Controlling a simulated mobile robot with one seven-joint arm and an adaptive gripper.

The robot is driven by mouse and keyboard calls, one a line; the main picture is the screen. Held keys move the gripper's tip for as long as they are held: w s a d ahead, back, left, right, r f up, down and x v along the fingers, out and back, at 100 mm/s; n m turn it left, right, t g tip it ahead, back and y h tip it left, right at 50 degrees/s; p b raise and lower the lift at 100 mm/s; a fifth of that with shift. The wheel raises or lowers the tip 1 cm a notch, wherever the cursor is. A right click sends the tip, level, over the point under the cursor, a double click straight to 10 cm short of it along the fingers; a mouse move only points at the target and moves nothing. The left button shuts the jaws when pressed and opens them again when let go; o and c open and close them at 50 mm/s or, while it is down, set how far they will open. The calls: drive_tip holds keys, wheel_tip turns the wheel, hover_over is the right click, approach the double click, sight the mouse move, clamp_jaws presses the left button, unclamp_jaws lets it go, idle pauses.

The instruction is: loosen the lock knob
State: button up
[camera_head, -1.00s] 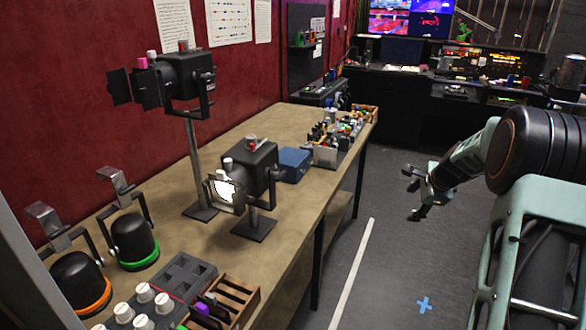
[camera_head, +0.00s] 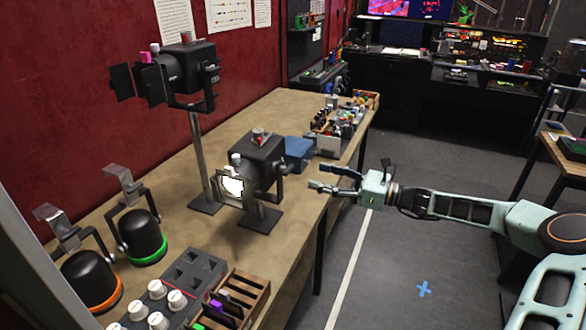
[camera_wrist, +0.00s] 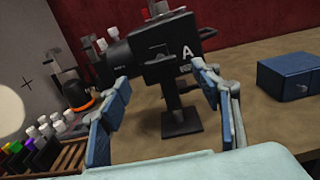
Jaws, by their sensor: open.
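The short black stage lamp (camera_head: 256,165) stands on the table with a lit front, a red-topped knob (camera_head: 258,135) above and a pale knob (camera_head: 235,160) near its front. In the wrist view the lamp marked "A" (camera_wrist: 170,60) is ahead, beyond the fingers. A taller lamp (camera_head: 182,72) stands behind on a pole, with red, pink and white knobs. I cannot tell which is the lock knob. My gripper (camera_head: 322,178) is open and empty, right of the short lamp and apart from it. Its blue-grey fingers (camera_wrist: 160,85) are spread in the wrist view.
A blue box (camera_head: 299,153) sits behind the short lamp. Two black domed cue buttons (camera_head: 140,238) with brackets stand at left. A grey block with white knobs (camera_head: 177,300) and a wooden rack (camera_head: 243,290) are in front. Bare tabletop (camera_head: 185,170) lies between. The floor at right is clear.

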sight(291, 169)
drive_tip(key=p+x, duration=0.1)
drive_tip(key=x, duration=0.8)
drive_tip(key=shift+f+p, duration=0.1)
drive_tip(key=shift+p, duration=0.25)
drive_tip(key=shift+c, duration=0.5)
drive_tip(key=c, duration=1.1)
